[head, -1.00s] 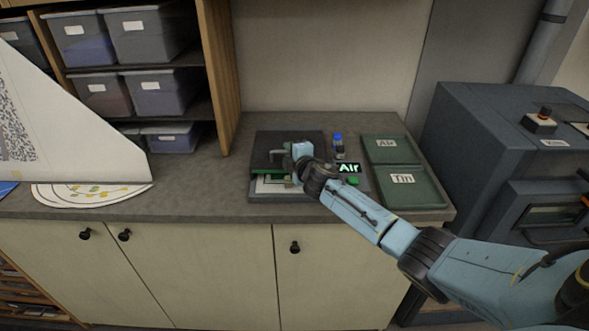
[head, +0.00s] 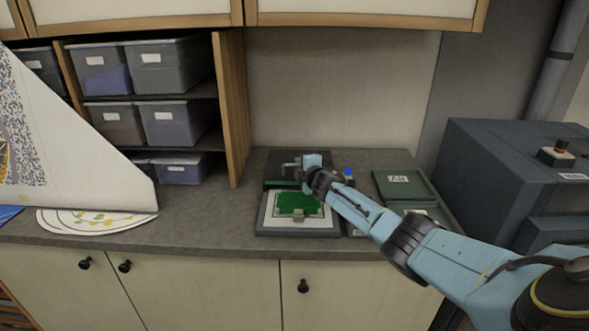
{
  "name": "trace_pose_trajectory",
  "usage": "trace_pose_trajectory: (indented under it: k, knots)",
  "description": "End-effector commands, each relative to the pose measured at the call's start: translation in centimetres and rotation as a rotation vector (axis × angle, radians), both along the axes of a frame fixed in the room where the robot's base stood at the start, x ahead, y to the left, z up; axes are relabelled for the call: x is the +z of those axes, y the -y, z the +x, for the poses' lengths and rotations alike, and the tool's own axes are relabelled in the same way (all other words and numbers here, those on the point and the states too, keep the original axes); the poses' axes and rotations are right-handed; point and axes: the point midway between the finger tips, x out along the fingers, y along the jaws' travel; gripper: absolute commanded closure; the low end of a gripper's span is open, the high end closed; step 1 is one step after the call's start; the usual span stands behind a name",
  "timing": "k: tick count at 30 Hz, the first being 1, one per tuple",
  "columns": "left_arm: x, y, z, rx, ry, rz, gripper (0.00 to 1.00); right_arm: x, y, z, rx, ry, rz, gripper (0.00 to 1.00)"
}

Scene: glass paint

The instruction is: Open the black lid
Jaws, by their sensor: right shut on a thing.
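The black lid (head: 275,157) belongs to a flat grey box (head: 265,226) on the counter. The lid is raised at the back of the box, and the front of the box lies uncovered. A green piece (head: 297,203) on a white sheet shows inside. My right gripper (head: 290,169) is at the lid's front edge, shut on the lid; the exact contact is small and partly hidden by the gripper. My left gripper is not in view.
A blue-capped bottle (head: 348,172) stands right of the box, partly behind my arm. Green trays (head: 400,176) lie further right, beside a dark machine (head: 490,175). A patterned white panel (head: 80,150) leans at left. The counter between is clear.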

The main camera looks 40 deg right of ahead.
Motion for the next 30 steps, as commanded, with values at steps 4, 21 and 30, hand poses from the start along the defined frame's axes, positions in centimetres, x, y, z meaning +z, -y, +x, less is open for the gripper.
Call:
trace_pose_trajectory:
  k: [4,21,30]
  knots:
    - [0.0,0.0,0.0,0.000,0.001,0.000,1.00,0.2,0.0,0.1,0.001,0.002,0.000,1.00]
    - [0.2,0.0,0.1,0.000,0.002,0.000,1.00,0.0,-0.1,-0.2,0.000,-0.001,-0.001,0.68]
    - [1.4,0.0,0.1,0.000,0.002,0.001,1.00,0.6,-0.8,-2.5,0.003,-0.002,-0.002,0.68]
